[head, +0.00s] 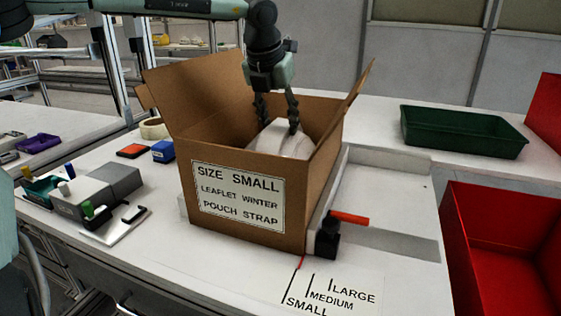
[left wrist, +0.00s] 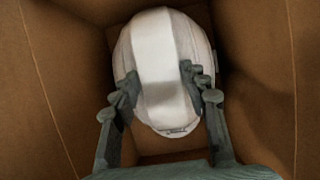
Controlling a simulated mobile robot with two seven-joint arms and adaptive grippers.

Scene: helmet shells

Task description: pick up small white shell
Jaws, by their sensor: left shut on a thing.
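The small white shell (head: 283,140) is inside an open cardboard box (head: 203,232) labelled for size small. In the left wrist view the shell (left wrist: 157,55) lies between the two fingers of my left gripper (left wrist: 160,92), with the brown box walls around it. My left gripper (head: 277,112) reaches down into the box from above and is shut on the shell. The lower part of the shell is hidden by the front wall of the box in the head view. My right gripper is not in view.
A green tray (head: 462,148) stands at the back right. A red bin (head: 505,210) is at the right. A clamp with a red handle (head: 350,217) sits by the box's right front corner. Small fixtures (head: 95,193) stand at the left. The box flaps stand up around the opening.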

